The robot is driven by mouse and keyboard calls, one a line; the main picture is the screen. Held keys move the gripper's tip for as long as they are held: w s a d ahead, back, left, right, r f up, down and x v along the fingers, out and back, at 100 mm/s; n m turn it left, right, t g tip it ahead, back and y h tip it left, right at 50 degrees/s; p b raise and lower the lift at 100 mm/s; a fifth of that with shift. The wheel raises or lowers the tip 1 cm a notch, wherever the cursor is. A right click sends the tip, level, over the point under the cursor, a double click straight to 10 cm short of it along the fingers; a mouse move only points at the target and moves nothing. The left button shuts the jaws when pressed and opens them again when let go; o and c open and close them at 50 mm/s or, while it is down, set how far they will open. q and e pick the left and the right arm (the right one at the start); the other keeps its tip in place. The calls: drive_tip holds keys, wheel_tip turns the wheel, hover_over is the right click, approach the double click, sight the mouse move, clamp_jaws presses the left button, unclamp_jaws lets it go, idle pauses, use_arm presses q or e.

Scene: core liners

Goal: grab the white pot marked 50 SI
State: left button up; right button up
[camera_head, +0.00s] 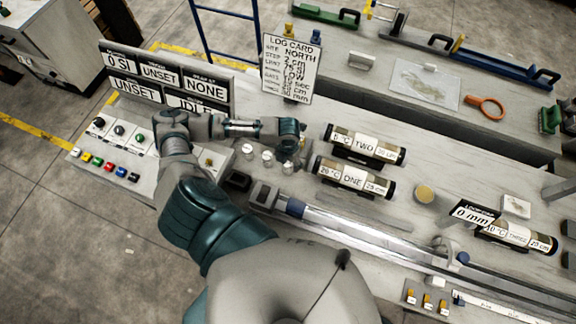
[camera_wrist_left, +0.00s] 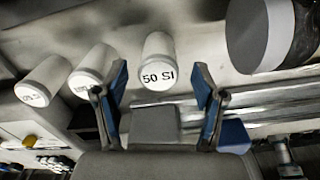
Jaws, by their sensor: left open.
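Two more white pots (camera_wrist_left: 92,70) (camera_wrist_left: 44,80) stand to the left in the wrist view. My right gripper is not in view.
A dark core liner (camera_wrist_left: 262,35) with a grey end is close on the right in the wrist view. Liners ONE (camera_head: 353,176) and TWO (camera_head: 364,146) lie right of the pots. A button panel (camera_head: 105,150) and a log card (camera_head: 290,68) stand nearby.

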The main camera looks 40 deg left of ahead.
use_arm(q)
drive_tip(key=shift+a+f, duration=0.15)
drive_tip(key=shift+f, duration=0.55)
drive_tip(key=c, duration=1.3)
